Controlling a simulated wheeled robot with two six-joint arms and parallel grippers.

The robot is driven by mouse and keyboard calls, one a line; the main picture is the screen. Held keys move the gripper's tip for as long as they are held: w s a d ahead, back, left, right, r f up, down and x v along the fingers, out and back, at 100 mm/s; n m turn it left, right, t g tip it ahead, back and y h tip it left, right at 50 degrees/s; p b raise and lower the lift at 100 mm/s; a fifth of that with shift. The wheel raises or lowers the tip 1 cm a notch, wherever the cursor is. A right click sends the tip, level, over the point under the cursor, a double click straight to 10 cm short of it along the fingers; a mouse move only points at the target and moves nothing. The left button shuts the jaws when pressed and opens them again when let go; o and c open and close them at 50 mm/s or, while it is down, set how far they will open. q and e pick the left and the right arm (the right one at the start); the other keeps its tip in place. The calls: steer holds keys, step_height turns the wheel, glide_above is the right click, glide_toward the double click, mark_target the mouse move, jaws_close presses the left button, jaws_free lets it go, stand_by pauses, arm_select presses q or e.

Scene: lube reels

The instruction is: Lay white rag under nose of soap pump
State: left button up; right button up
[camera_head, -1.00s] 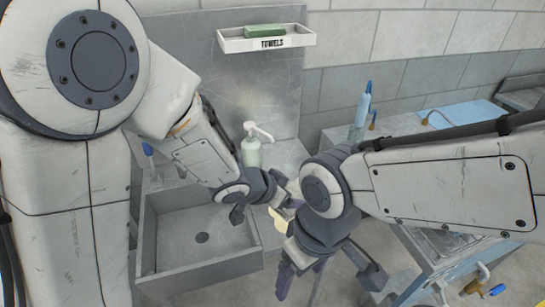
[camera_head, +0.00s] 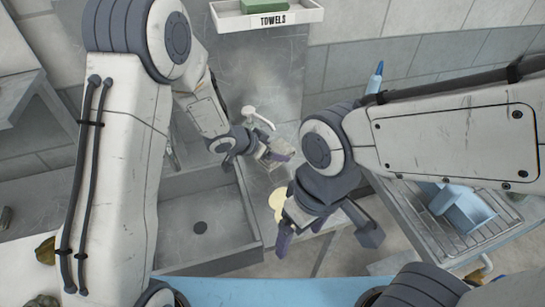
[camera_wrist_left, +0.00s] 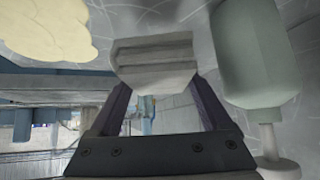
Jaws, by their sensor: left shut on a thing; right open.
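The white rag (camera_wrist_left: 155,60) looks like a folded grey-white block between the fingers of my left gripper (camera_wrist_left: 158,90) in the left wrist view. My right gripper (camera_head: 325,237) is open and empty, lower and to the right.
A yellow sponge-like thing (camera_head: 277,203) lies near my right gripper and in the wrist view (camera_wrist_left: 45,30). A grey sink basin (camera_head: 200,250) is at the left. A towel shelf (camera_head: 268,19) is on the wall. A blue box (camera_head: 462,207) sits on a rack at the right.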

arm_select(q)
steer(key=shift+w+a+f, duration=0.1)
steer(key=shift+w+f, duration=0.15)
steer(key=shift+f, duration=1.95)
steer(key=shift+f, duration=0.15)
steer(key=o, duration=1.3)
steer(key=shift+r, duration=0.25)
steer(key=shift+p+v, duration=0.35)
steer(key=shift+v, duration=5.6)
steer(key=shift+f, duration=0.15)
